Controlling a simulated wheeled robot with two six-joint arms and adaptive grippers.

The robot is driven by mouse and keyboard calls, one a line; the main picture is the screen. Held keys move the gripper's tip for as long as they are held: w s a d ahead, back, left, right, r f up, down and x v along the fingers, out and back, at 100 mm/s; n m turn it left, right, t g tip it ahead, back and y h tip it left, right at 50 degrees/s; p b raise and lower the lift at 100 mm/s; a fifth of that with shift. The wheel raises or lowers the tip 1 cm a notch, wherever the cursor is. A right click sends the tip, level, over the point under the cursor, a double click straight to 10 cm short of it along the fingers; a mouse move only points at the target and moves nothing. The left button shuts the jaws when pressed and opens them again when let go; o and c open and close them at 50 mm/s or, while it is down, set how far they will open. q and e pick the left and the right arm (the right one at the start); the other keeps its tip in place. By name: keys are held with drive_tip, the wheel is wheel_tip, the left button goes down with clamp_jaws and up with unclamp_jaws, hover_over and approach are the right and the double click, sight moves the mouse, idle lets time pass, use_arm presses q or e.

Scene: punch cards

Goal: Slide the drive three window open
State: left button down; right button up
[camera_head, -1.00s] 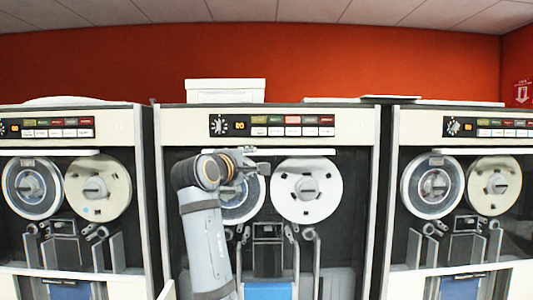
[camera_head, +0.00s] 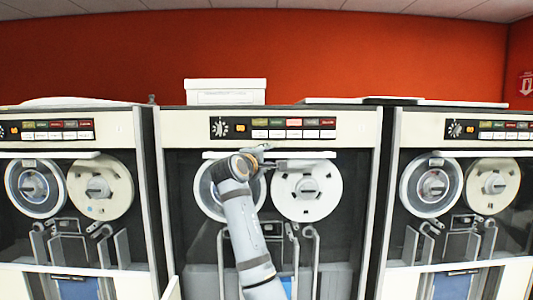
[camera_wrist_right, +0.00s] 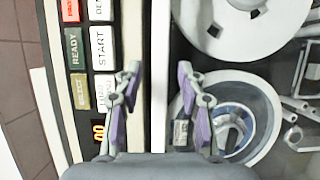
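The middle tape drive (camera_head: 170,132) stands straight in front of me, with a dark window area over its two reels. A pale handle bar (camera_head: 312,155) runs across the window's top, just below the control panel. It also shows upright in the right wrist view (camera_wrist_right: 158,40). In the right wrist view my right gripper (camera_wrist_right: 158,75) is open, with one finger on each side of the bar; contact cannot be told. The window's lower edge cannot be made out. My left gripper is not in view.
Similar drives stand at the left (camera_head: 145,125) and right (camera_head: 398,130). A white box (camera_head: 225,92) rests on the middle drive. The control panel (camera_head: 272,128) with its buttons and knob is just above the bar. My right arm covers part of the left reel (camera_head: 204,192).

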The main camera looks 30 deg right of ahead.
drive_tip(key=shift+c, duration=0.3)
clamp_jaws()
drive_tip(key=shift+f, duration=0.1)
drive_tip(key=b, duration=1.1)
approach(267, 211)
drive_tip(key=d+r, duration=0.3)
drive_tip(key=d, duration=0.2)
wheel_tip(267, 211, down, 26)
drive_tip(key=b, duration=1.3)
drive_tip(key=shift+w+a, duration=0.2)
drive_tip(key=shift+w, duration=0.1)
drive_tip(key=shift+o, duration=0.3)
unclamp_jaws()
